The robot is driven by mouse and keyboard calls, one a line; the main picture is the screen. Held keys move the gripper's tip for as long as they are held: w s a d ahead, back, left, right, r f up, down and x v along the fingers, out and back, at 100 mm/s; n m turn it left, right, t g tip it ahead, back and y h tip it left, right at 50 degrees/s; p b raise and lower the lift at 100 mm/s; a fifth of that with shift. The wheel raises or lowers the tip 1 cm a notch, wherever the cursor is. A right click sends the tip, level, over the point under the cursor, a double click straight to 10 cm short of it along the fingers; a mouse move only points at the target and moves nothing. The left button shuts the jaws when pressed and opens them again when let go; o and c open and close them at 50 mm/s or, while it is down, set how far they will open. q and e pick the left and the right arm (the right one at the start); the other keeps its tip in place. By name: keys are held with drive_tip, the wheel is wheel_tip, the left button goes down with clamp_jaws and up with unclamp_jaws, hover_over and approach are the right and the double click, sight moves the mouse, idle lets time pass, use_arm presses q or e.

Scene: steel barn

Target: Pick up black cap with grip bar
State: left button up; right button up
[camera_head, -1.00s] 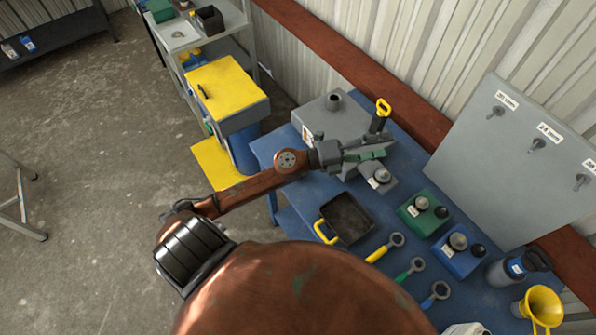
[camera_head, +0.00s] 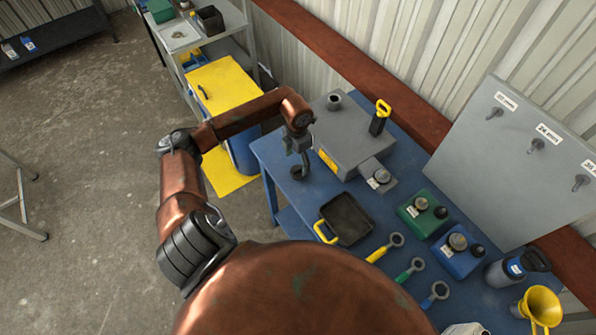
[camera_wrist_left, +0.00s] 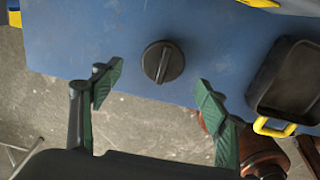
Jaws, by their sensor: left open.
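The black cap (camera_wrist_left: 163,62) is round with a raised bar across its top. It lies bar up on the blue table in the left wrist view, close to the table edge. In the head view the cap (camera_head: 297,173) is a small dark disc, partly covered by my gripper. My left gripper (camera_wrist_left: 158,94) is open and empty, with green finger pads. It hangs above the table, and in the wrist view its fingertips are below the cap, one toward each side. In the head view the gripper (camera_head: 302,160) points down. My right gripper is in neither view.
A grey tank (camera_head: 352,130) with a neck stands right of my gripper. A black tray (camera_head: 347,216) with a yellow handle lies nearer. Rings with handles, green and blue blocks, and a grey panel (camera_head: 520,160) are farther right. The blue table (camera_head: 283,208) is bare around the cap.

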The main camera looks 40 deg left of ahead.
sight(298, 169)
use_arm(q)
drive_tip(key=f, duration=0.1)
drive_tip(key=f+p, duration=0.1)
drive_tip(key=f, duration=0.2)
drive_tip(key=shift+w+d+f+p, duration=0.1)
drive_tip(key=shift+d+f+p, duration=0.1)
drive_tip(key=shift+d+p, duration=0.1)
drive_tip(key=shift+a+f, duration=0.1)
drive_tip(key=shift+f, duration=0.45)
drive_tip(key=shift+c, duration=0.7)
drive_tip(key=c, duration=1.1)
drive_tip(key=shift+r, duration=0.1)
